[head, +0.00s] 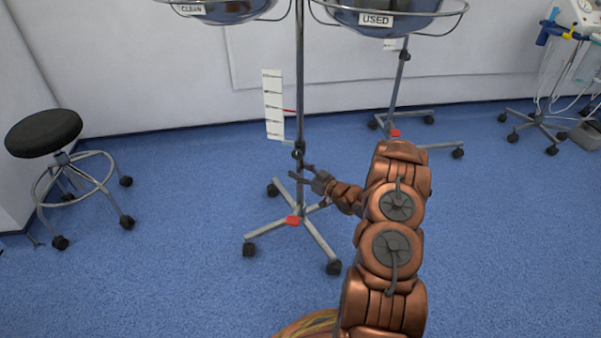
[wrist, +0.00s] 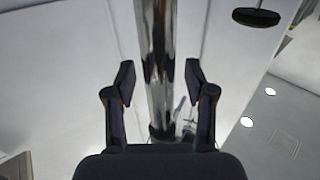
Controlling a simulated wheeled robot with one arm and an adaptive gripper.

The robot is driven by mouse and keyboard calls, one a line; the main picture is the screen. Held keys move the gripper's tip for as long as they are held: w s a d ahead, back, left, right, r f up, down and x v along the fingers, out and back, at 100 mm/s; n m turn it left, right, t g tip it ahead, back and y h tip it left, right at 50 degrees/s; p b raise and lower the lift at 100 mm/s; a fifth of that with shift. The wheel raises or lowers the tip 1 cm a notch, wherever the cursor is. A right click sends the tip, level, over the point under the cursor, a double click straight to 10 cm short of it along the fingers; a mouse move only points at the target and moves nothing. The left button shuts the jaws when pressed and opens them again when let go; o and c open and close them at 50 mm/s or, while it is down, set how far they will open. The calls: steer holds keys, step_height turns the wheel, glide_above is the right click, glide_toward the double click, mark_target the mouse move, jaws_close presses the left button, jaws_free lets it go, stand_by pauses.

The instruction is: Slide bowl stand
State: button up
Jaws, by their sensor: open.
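The bowl stand (head: 301,90) is a thin upright metal pole on a wheeled base, with bowls marked CLEAN and USED in rings at the top. A white scale card (head: 273,104) with a red pointer is beside the pole, and a red tag (head: 293,220) is on the base. My gripper (head: 300,170) is low at the pole. In the wrist view the chrome pole (wrist: 157,60) rises between the two dark fingers of my open gripper (wrist: 158,85), with gaps visible on both sides. Whether the pole is fully inside the fingers in depth is unclear.
A black-topped wheeled stool (head: 44,133) stands at the left. A second wheeled stand (head: 398,85) is behind, near the wall. A medical cart (head: 540,120) with hoses is at the far right. Blue floor (head: 180,280) is clear in front of the stand.

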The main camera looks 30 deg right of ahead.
jaws_close()
stand_by(0.4)
